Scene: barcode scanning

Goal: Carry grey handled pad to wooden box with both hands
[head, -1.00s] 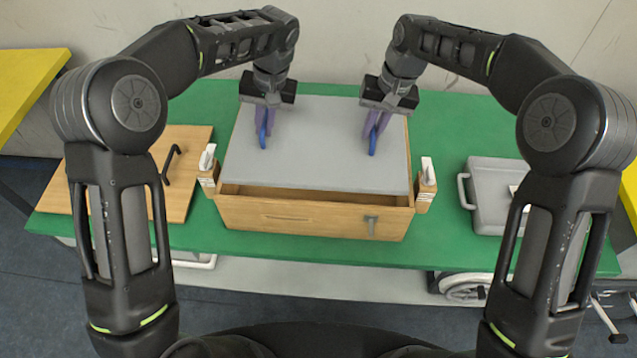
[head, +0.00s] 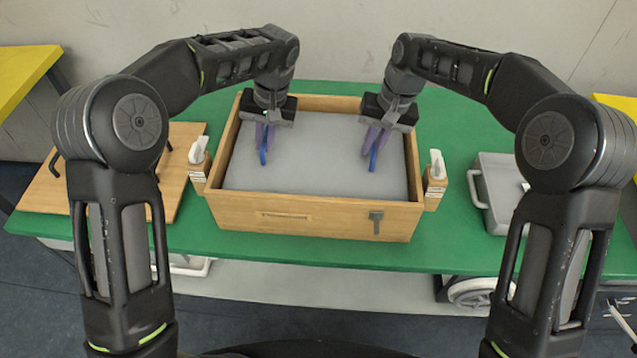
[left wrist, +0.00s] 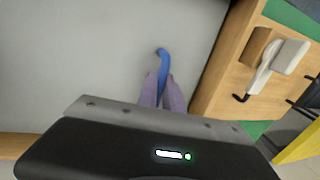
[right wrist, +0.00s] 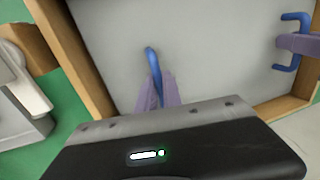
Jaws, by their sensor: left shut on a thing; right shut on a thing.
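The grey pad (head: 318,165) lies level within the walls of the wooden box (head: 310,212), with the box rim showing around it. How deep the pad sits is hard to tell. My left gripper (head: 265,148) is shut on the pad's left blue handle, which also shows in the left wrist view (left wrist: 163,62). My right gripper (head: 375,150) is shut on the right blue handle, which shows in the right wrist view (right wrist: 152,65). The pad's surface also fills much of the left wrist view (left wrist: 90,50).
A wooden lid-like board (head: 100,180) with dark handles lies left. A grey case (head: 495,190) lies right.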

